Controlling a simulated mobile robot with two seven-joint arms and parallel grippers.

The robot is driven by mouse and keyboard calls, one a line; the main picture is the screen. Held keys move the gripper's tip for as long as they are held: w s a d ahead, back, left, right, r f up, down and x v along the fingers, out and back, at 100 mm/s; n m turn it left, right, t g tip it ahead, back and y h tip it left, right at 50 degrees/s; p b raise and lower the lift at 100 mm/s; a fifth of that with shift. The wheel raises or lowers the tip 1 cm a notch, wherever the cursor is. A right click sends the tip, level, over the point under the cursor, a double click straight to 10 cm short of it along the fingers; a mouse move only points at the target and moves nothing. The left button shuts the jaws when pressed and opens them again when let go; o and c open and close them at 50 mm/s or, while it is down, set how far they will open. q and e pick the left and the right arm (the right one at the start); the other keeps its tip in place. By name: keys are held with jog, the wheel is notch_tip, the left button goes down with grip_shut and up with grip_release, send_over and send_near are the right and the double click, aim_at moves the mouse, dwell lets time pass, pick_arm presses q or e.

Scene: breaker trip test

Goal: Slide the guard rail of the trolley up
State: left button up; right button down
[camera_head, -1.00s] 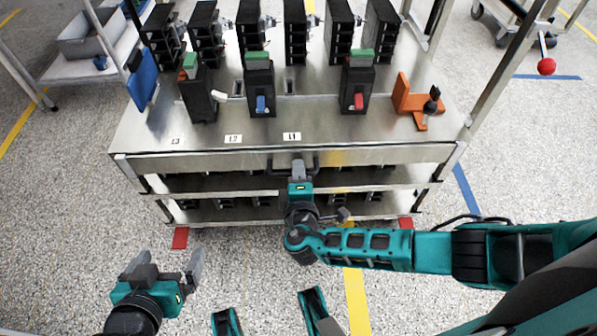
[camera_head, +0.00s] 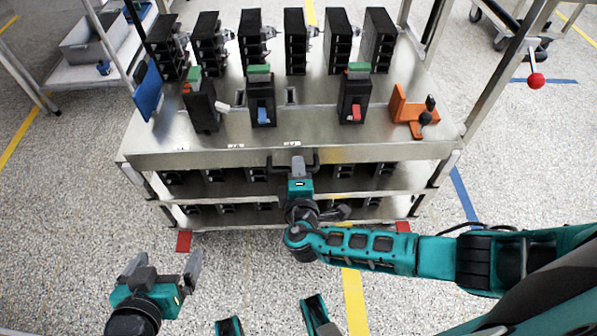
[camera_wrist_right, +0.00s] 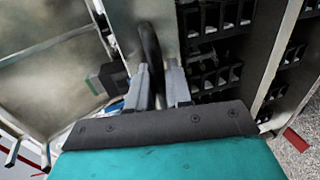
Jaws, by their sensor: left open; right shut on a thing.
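The trolley (camera_head: 175,138) stands ahead, its metal top holding black breakers. Its guard rail (camera_head: 390,152) is the metal panel along the front edge, with a black bar handle (camera_head: 273,168). My right gripper (camera_head: 297,165) is shut on this handle at the middle of the rail. In the right wrist view, the fingers (camera_wrist_right: 160,85) close around the dark handle bar (camera_wrist_right: 150,45). The rail's upper edge covers most of the white labels on the top. My left gripper (camera_head: 168,263) is open and empty, low at the left, apart from the trolley.
Three breakers with green tops stand nearer the front, including one with a blue lever (camera_head: 262,115) and one with a red lever (camera_head: 356,112). An orange bracket (camera_head: 400,108) sits at the right. Lower shelves hold several black units. Floor is free at the left front.

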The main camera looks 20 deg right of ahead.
jog(key=shift+r+p, duration=0.3)
jog(key=shift+r, duration=0.6)
pick_arm(q)
jog(key=shift+s+a+r, duration=0.1)
jog(key=shift+s+r, duration=0.15)
jog(key=shift+r, duration=0.05)
pick_arm(e)
jog(key=shift+w, duration=0.1)
jog(key=c, duration=1.2)
grip_release()
jog(key=shift+r, duration=0.1)
pick_arm(q)
jog(key=shift+s, duration=0.1)
